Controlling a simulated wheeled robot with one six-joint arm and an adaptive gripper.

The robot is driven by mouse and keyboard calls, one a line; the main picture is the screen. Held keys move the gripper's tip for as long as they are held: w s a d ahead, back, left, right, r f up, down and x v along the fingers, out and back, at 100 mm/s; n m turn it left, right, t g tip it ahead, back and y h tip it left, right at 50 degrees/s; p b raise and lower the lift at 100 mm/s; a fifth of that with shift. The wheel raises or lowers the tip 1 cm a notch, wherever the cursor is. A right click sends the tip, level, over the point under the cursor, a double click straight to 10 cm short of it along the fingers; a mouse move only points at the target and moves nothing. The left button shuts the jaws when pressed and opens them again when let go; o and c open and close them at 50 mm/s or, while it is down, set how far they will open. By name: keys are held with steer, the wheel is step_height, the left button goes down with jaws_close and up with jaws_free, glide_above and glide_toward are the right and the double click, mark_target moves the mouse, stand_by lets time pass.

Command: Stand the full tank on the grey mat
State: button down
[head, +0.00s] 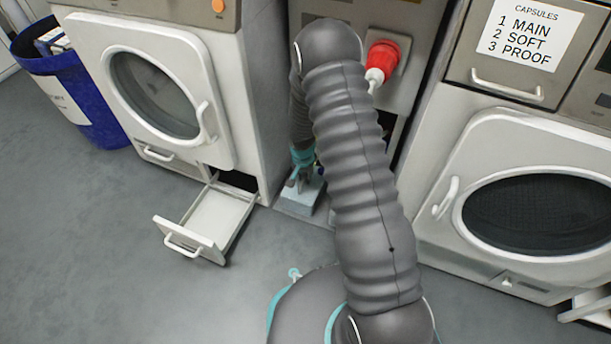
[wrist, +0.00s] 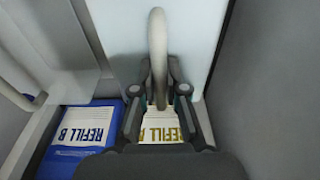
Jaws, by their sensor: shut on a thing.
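My gripper (head: 300,178) is low in the gap between the white machines in the head view. In the wrist view my gripper (wrist: 158,108) is shut on the pale curved handle (wrist: 157,45) of a tank. The tank (wrist: 115,30) shows as a pale bluish-white face behind the handle; in the head view the pale tank (head: 302,196) is partly hidden by my arm. I cannot tell its fill level, or whether it touches the floor.
A REFILL B container (wrist: 85,130) and a REFILL A container (wrist: 160,127) sit below. An open drawer (head: 215,215) juts out at left. A blue bin (head: 80,90) stands far left. A red plug (head: 382,57) is behind my arm. The left foreground floor is clear.

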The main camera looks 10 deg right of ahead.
steer(key=c, duration=1.2)
jaws_free()
steer(key=shift+o, duration=0.3)
steer(key=shift+f, duration=0.1)
step_height(320, 180, up, 12)
steer(key=s, duration=0.1)
steer(key=shift+a, duration=0.4)
steer(key=shift+s, duration=0.1)
